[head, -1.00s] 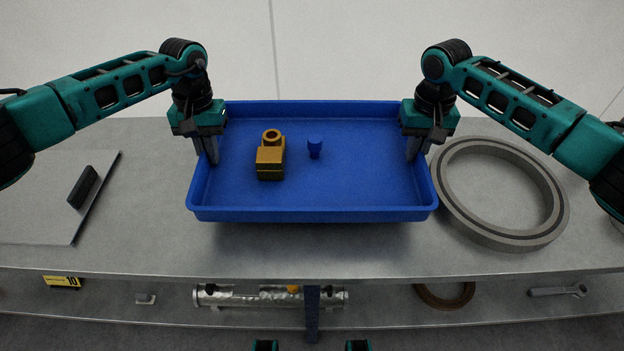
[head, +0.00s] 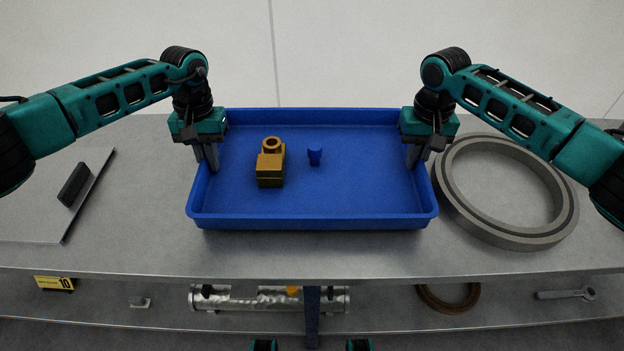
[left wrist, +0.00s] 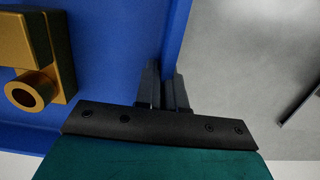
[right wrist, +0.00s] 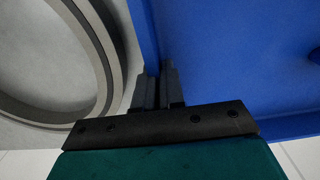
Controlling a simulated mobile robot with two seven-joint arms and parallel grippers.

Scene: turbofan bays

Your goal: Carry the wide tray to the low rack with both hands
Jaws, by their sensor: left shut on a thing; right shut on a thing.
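The wide blue tray (head: 350,190) is level over a grey metal surface (head: 330,255); I cannot tell if it touches it. My left gripper (head: 209,165) is shut on the tray's left wall, also seen in the left wrist view (left wrist: 165,88). My right gripper (head: 414,160) is shut on the right wall, also seen in the right wrist view (right wrist: 160,85). Nothing shown marks this surface as the low rack.
A large grey ring (head: 560,225) lies close against the tray's right side. A plate (head: 35,220) with a black block (head: 73,184) lies at the left. A lower shelf holds a silver tube (head: 265,299), a brown ring (head: 448,300), a wrench (head: 567,294) and a yellow "10" tag (head: 54,283).

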